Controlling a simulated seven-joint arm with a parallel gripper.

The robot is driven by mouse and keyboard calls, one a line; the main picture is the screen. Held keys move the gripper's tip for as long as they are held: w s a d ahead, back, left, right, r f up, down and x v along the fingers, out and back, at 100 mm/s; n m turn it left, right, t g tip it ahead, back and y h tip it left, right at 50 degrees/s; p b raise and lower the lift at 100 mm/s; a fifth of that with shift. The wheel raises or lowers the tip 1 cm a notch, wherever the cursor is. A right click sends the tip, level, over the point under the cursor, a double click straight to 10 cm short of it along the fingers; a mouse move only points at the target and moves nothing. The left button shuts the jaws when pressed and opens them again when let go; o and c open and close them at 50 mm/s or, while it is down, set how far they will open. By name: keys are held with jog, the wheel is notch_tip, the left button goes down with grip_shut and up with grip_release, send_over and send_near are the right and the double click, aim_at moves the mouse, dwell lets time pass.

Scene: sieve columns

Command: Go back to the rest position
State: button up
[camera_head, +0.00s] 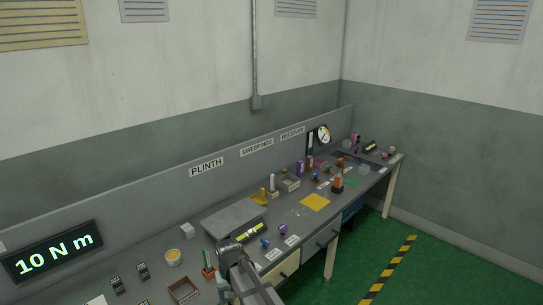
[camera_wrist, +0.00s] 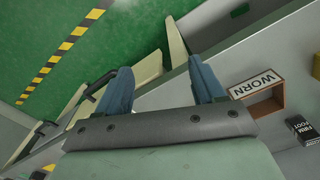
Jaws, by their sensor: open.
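My gripper (camera_wrist: 162,88) shows in the wrist view with its two blue-grey fingers apart and nothing between them. It is tilted over the front edge of the bench, with the green floor (camera_wrist: 110,50) beyond. In the head view my arm reaches in from the bottom, over the front of the long grey bench (camera_head: 150,262). The fingertips are too small to make out there.
A small wooden tray (camera_head: 184,290) lies near my arm; the wrist view shows a "WORN" label (camera_wrist: 257,84) by a brown box (camera_wrist: 266,104). A grey raised plate (camera_head: 232,216), a yellow-filled cup (camera_head: 173,258) and several small items stand along the bench.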

jog(key=s+d+f+m, duration=0.1)
jog(key=s+d+f, duration=0.2)
jog(key=d, duration=0.7)
jog(key=s+d+f+m, duration=0.2)
jog(key=d+f, duration=0.1)
jog(key=d, duration=0.7)
jog(key=s+d+f+m, duration=0.1)
jog(key=s+d+f, duration=0.2)
jog(key=d, duration=0.7)
jog(key=s+f+g, duration=0.3)
jog(key=s+f, duration=0.7)
jog(key=s, duration=0.4)
jog(key=s+f+g, duration=0.3)
jog(key=s+f, duration=0.6)
jog(key=s, duration=0.6)
jog(key=shift+f+g, duration=0.3)
jog(key=shift+f, duration=0.1)
